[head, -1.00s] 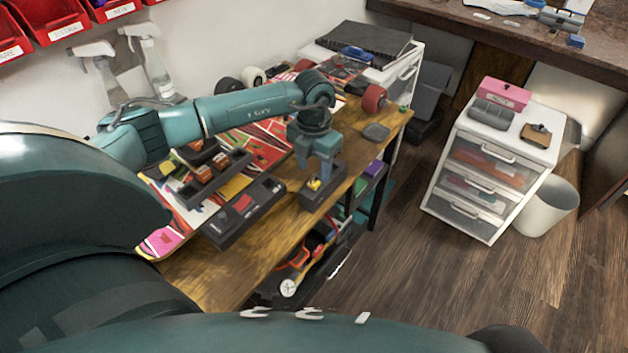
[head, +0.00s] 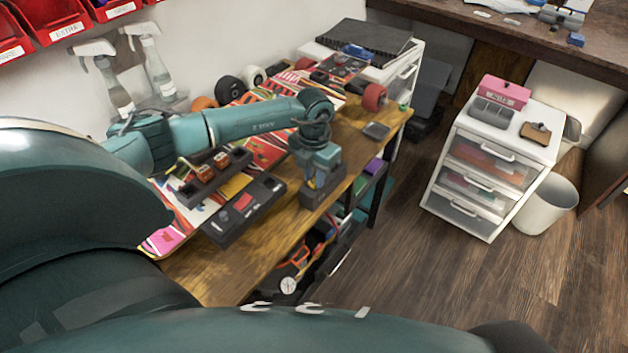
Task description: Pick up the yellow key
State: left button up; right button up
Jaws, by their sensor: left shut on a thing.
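My left gripper (head: 318,180) points down at the small dark box (head: 312,200) on the wooden workbench. It is shut on the yellow key (head: 312,184), of which only a small yellow bit shows between and beside the fingers. The key is at the box's top; I cannot tell whether it is clear of the box. The rest of the key is hidden by the fingers. My right gripper is not in view.
A grey dish (head: 376,131) and a red wheel (head: 374,96) stand at the right. Bare bench wood (head: 215,278) shows in front.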

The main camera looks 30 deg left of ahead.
aim_at(313, 174)
pick_arm(q)
grip_shut()
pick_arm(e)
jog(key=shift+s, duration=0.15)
pick_arm(q)
jog(key=shift+r, duration=0.2)
notch_tip(313, 174, up, 10)
jog(key=shift+f+b, duration=0.15)
jog(key=shift+b, duration=0.45)
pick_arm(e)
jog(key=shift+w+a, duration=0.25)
